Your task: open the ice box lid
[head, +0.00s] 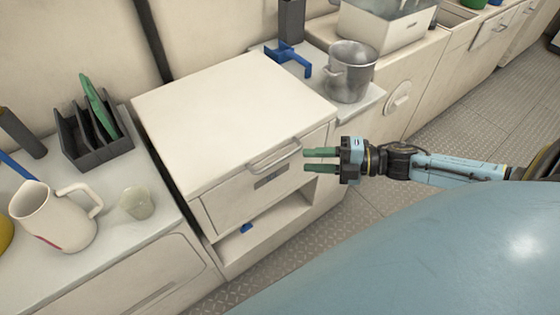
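The ice box (225,222) is a cream cabinet in the middle of the head view. Its broad white lid (230,115) lies flat and shut on top. A pale bar handle (275,158) shows at the upper front edge, above a small dark label. My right gripper (312,160) has two green fingers, parallel with a gap between them. It points left, just to the right of the handle, and holds nothing. I cannot tell whether a fingertip touches the handle. My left gripper is not in view.
On the left counter stand a white pitcher (55,220), a small pale cup (137,203) and a dark rack (92,140). A metal pot (350,72) and a blue bracket (288,57) sit behind the lid to the right. Below is an open shelf (265,228).

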